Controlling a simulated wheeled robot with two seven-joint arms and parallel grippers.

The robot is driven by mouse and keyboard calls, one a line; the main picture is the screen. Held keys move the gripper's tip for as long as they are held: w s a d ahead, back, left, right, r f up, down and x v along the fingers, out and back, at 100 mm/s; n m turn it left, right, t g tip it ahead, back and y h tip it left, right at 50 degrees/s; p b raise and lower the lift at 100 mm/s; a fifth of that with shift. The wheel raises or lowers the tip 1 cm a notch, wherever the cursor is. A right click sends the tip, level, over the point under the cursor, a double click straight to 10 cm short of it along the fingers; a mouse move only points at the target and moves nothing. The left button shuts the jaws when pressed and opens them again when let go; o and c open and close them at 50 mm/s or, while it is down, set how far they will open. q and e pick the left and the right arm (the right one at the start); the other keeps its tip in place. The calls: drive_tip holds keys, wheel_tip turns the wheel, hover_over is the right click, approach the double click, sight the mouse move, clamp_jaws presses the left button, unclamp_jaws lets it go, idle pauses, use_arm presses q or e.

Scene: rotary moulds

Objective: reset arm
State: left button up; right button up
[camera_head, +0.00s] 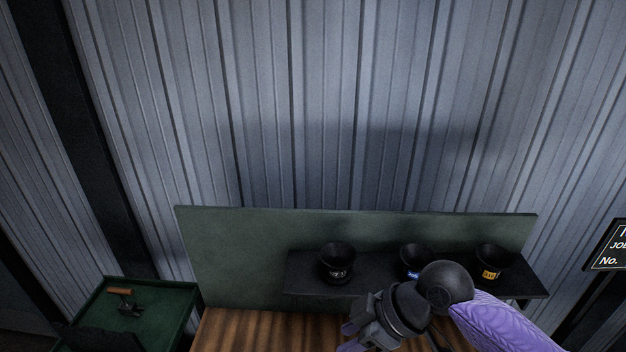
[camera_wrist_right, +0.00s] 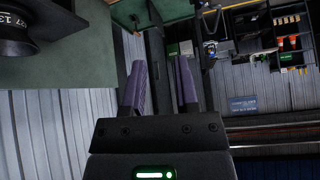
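My right arm comes in from the lower right in the head view. Its gripper (camera_head: 349,337) hangs over the wooden bench, in front of the shelf. In the right wrist view the two purple fingers (camera_wrist_right: 160,72) stand apart with nothing between them, so it is open and empty. My left arm and gripper are not in view. Three black cup-like moulds stand upright on the shelf: one at the left (camera_head: 338,259), one with a blue label (camera_head: 414,258) partly behind my arm, and one with a yellow label (camera_head: 492,259).
The dark shelf (camera_head: 305,284) is in front of a green back panel (camera_head: 235,250), above the wooden bench (camera_head: 255,330). A green tray (camera_head: 165,305) at lower left holds a wooden-handled tool (camera_head: 125,300). A black sign (camera_head: 607,246) is at the right edge.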

drive_tip(key=d+f+m+t+h, duration=0.1)
drive_tip(key=d+f+m, duration=0.2)
drive_tip(key=f, duration=0.4)
drive_tip(key=s+d+f+m+t+h, duration=0.15)
drive_tip(key=f+m, duration=0.25)
drive_tip(key=f, duration=0.4)
drive_tip(key=d+f+m+t+h, duration=0.1)
drive_tip(key=d+f+m+h, duration=0.15)
drive_tip(key=f, duration=0.45)
drive_tip(key=s+d+f+m+g+h, duration=0.1)
drive_tip(key=s+f, duration=0.4)
drive_tip(key=s, duration=0.5)
drive_tip(key=s+d+f+m+g+b, duration=0.1)
drive_tip(key=s+f, duration=0.5)
drive_tip(key=s, duration=0.4)
drive_tip(key=s+d+f+m+g+h, duration=0.15)
drive_tip(key=s+f, duration=0.35)
drive_tip(key=s, duration=0.5)
use_arm(q)
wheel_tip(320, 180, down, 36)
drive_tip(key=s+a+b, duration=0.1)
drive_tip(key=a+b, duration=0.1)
drive_tip(key=b, duration=3.3)
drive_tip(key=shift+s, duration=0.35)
use_arm(e)
wheel_tip(320, 180, down, 35)
drive_tip(key=s+d, duration=0.1)
drive_tip(key=shift+s+n+g, duration=0.15)
drive_tip(key=shift+n+g, duration=0.15)
drive_tip(key=shift+n, duration=0.1)
